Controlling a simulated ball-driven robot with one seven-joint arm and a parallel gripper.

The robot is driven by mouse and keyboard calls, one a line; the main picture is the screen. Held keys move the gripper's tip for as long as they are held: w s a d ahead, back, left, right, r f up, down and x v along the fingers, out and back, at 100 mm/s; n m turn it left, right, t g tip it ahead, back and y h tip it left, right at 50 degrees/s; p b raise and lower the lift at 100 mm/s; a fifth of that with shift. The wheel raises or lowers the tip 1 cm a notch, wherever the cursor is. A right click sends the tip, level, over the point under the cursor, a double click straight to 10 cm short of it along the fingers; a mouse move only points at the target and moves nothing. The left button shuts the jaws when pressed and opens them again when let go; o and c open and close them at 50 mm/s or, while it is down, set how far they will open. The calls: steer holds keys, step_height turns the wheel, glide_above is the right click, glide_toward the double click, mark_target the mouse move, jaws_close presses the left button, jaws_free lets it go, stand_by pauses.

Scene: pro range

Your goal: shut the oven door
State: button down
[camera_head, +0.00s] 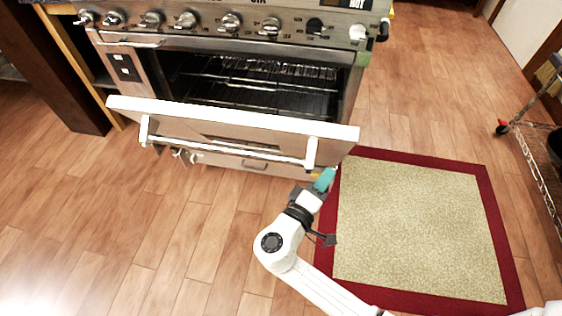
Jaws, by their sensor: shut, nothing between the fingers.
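The oven (345,90) is a steel range with a row of knobs along its front. Its white-edged door (235,120) is hinged down and stands partly open, tilted toward me. A white bar handle (230,149) runs across the door's outer face. The dark cavity with wire racks (255,80) shows above the door. My gripper (325,180), with teal fingertips, is shut and empty near the door's lower right corner, just below the right end of the handle. I cannot tell whether it touches the door.
A beige rug (415,230) with a red border lies on the wood floor to the right of my arm. A wire cart (540,150) stands at the right edge. A dark wooden cabinet post (60,70) is left of the oven. The floor at left front (130,230) is clear.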

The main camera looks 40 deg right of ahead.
mark_target(283, 134)
steer(key=w+a+f+n+t+h+b, duration=0.1)
steer(key=w+a+f+n+t+b, duration=0.6)
steer(key=a+t, duration=0.35)
steer(key=shift+g, duration=0.25)
steer(key=x, duration=1.3)
steer(key=shift+w+r+b, duration=0.35)
steer(key=shift+r, duration=0.1)
steer(key=shift+w+d+r, duration=0.15)
steer(key=shift+d, duration=0.05)
steer(key=shift+r, duration=0.1)
